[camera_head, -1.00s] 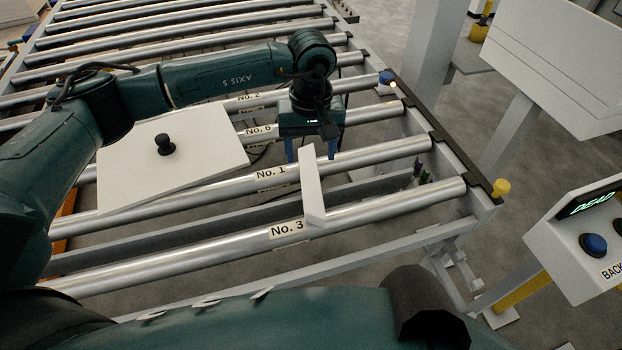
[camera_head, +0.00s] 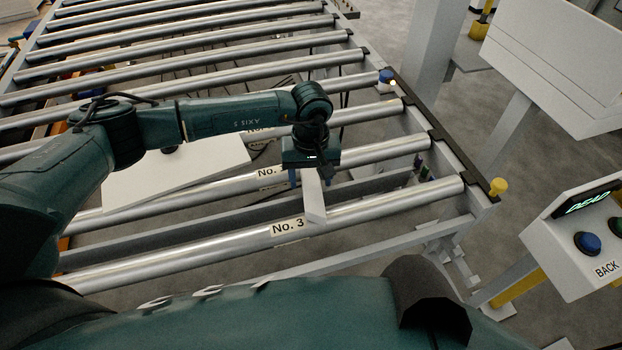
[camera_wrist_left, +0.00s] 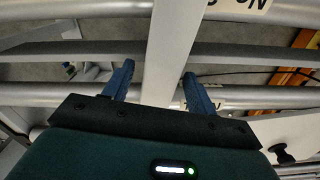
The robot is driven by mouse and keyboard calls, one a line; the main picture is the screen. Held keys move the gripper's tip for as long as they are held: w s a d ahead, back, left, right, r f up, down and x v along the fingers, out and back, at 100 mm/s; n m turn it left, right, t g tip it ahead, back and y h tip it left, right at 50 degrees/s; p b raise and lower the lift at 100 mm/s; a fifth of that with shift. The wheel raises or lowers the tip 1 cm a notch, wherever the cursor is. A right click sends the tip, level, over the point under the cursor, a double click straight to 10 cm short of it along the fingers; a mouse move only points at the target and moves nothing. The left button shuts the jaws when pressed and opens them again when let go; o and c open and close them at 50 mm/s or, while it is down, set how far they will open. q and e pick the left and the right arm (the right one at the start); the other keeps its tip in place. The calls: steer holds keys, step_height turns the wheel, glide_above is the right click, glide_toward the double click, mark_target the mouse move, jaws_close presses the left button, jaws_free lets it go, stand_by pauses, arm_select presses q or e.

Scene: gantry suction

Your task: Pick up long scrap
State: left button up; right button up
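In the left wrist view the long scrap (camera_wrist_left: 172,58) runs up the middle of the picture. My left gripper (camera_head: 309,181) is over the scrap's far part. In the left wrist view its two blue fingers (camera_wrist_left: 156,76) stand open on either side of the bar, with gaps visible on both sides. The near end of the gripper body hides part of the scrap. My right gripper is not in view.
A flat white panel (camera_head: 178,178) with a black knob lies on the rollers to the left, partly behind my left arm. A control box with a blue button (camera_head: 587,243) stands at the right. A yellow knob (camera_head: 497,186) is on the conveyor's right rail.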

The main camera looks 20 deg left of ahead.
arm_select(q)
steer(key=c, duration=1)
steer(key=shift+r, duration=0.1)
steer(key=shift+c, duration=0.2)
